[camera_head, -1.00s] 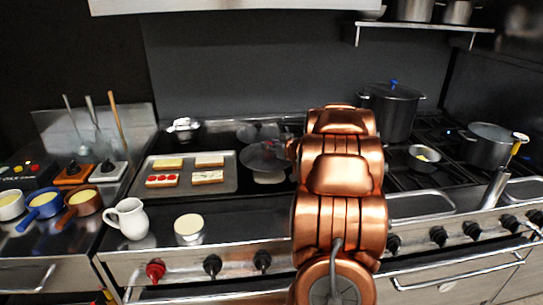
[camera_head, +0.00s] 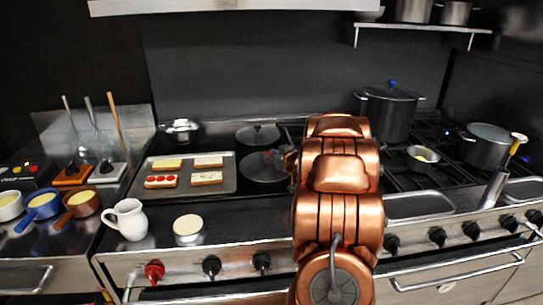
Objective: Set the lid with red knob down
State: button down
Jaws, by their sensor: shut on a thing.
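The lid with red knob (camera_head: 257,172) is a dark, round glass lid low over the black surface right of the baking tray. A bit of red shows at its knob, beside my gripper (camera_head: 282,157). My gripper is shut on the lid at the knob; its fingers are small and partly hidden by my copper arm. The lid looks about level. I cannot tell whether its rim touches the surface.
Another lid (camera_head: 258,134) lies just behind it. A tall pot with a blue knob (camera_head: 388,115) stands on the right. The front counter has a white jug (camera_head: 130,220).

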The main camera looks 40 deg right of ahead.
jog(key=shift+f, duration=0.5)
jog(key=c, duration=0.8)
grip_release()
jog(key=shift+s+a+f, duration=0.1)
jog(key=shift+f, duration=0.3)
jog(key=shift+s+r, duration=0.1)
jog(key=shift+r, duration=0.45)
jog(key=v, duration=0.8)
jog(key=r+v, duration=0.1)
jog(key=v, duration=0.3)
jog(key=shift+r, duration=0.1)
jog(key=shift+w, duration=0.25)
